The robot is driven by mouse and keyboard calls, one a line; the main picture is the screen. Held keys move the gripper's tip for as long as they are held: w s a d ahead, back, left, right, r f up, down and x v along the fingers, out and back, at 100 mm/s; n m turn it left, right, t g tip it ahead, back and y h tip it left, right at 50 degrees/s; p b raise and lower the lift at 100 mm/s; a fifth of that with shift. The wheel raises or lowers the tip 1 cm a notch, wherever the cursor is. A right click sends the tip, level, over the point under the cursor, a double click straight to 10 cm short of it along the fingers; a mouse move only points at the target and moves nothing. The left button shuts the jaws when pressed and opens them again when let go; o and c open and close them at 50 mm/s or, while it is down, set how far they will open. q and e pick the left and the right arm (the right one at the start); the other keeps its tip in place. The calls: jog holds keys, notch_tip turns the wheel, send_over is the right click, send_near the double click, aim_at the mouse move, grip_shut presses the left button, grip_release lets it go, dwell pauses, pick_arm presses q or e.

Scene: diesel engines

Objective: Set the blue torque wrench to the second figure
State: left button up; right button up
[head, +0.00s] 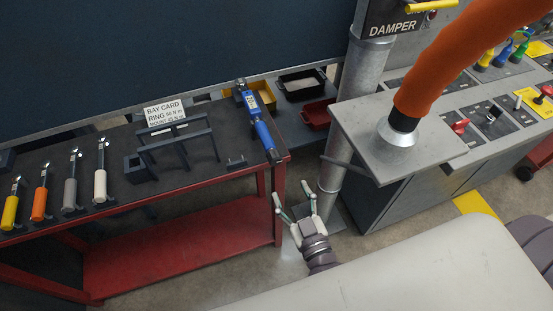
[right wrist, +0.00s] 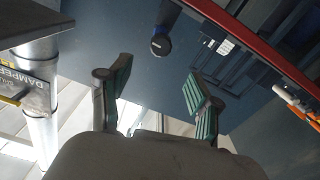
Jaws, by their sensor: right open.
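The blue torque wrench (head: 262,130) lies at the right end of the dark bench top, its handle toward the front edge. A small pale window or label shows on its shaft; I cannot read it. The handle's dark end (right wrist: 160,45) shows beyond my fingers in the right wrist view. The white bay card (head: 165,113) stands at the back of the bench. My right gripper (head: 295,207) is open and empty, in front of the bench's right end, apart from the wrench. My left gripper is out of view.
Yellow, orange, grey and white handled tools (head: 70,190) lie on the left of the bench. A dark frame stand (head: 178,145) is left of the wrench. The damper pipe (head: 350,115) and grey console (head: 400,135) with an orange hose (head: 450,55) stand to the right.

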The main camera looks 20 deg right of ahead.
aim_at(277, 162)
jog(key=w+p, duration=0.1)
jog(key=w, duration=0.9)
jog(key=shift+w+a+p, duration=0.15)
jog(key=shift+w+p, duration=0.15)
jog(key=shift+p, duration=0.1)
jog(key=c, duration=1.1)
jog(key=shift+c, duration=0.2)
